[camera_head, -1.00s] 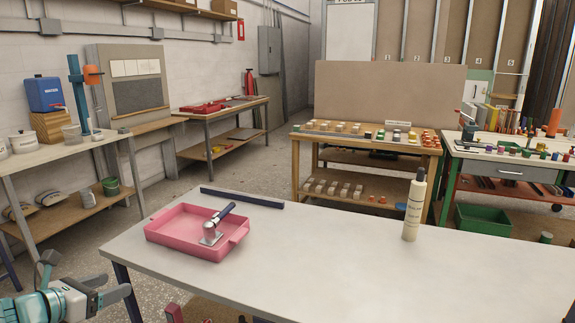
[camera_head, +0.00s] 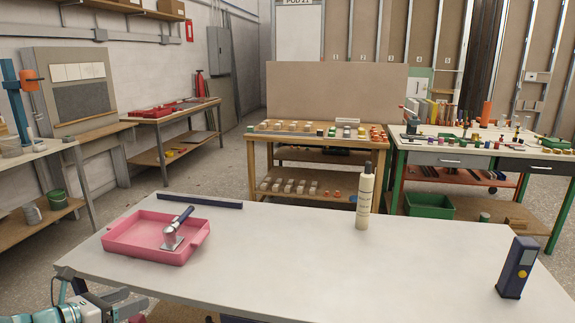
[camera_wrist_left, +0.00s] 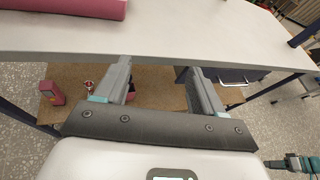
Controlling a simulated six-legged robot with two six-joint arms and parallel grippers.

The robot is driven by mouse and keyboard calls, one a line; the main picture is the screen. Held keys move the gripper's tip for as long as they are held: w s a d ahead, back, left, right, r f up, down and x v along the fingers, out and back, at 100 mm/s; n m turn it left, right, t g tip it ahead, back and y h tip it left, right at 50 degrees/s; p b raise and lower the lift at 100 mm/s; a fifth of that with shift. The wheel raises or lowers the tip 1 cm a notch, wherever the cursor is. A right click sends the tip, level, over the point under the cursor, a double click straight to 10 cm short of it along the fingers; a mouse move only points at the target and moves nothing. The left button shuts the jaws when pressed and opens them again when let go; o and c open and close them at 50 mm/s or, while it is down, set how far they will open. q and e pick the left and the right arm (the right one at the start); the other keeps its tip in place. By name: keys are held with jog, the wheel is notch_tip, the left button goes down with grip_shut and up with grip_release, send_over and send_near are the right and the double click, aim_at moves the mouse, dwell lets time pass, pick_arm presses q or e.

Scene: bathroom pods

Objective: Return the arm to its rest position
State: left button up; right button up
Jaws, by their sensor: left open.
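My left gripper (camera_head: 118,302) is at the lower left of the head view, beside the near left edge of the white table and below the pink tray. In the left wrist view its two fingers (camera_wrist_left: 160,82) are spread apart with nothing between them. The pink tray (camera_head: 121,248) sits on the table's left side, with a metal tool with a dark handle (camera_head: 174,230) in it. My right gripper does not show in the head view.
The white table (camera_head: 290,260) has a clear middle. A cream bottle (camera_head: 364,200), a dark blue handheld device (camera_head: 517,268) and a dark bar (camera_head: 200,200) are on it. Under the table, a wooden shelf (camera_wrist_left: 155,100) holds a red block (camera_wrist_left: 52,92).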

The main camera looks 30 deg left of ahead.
pick_arm(q)
jog(key=w+d+f+m+g+h+p, duration=0.1)
jog(key=w+d+f+m+g+h, duration=0.2)
jog(key=d, duration=0.5)
jog(key=w+d+f+m+g+h+p, duration=0.1)
jog(key=d+f+h, duration=0.1)
jog(key=d+f, duration=0.5)
jog(key=w+d+f+m+g+h, duration=0.2)
jog(key=d+g+h, duration=0.1)
jog(key=d, duration=0.7)
jog(key=s+d+f+m+g+p, duration=0.1)
jog(key=s+d+f+m+g, duration=0.35)
jog(key=d, duration=0.25)
jog(key=s+d+f+m+g+p, duration=0.1)
jog(key=s+d+f+m+g, duration=0.2)
jog(key=s+d+f+m, duration=0.35)
jog(key=s+d+f+m+g+y, duration=0.3)
jog(key=s+d+f+m+y, duration=0.2)
jog(key=s+m, duration=0.5)
jog(key=w+a+f+m+t, duration=0.1)
jog(key=w+m+t, duration=0.3)
jog(key=w+m, duration=0.2)
jog(key=shift+m+p, duration=0.3)
jog(key=shift+m, duration=0.4)
jog(key=shift+a, duration=0.1)
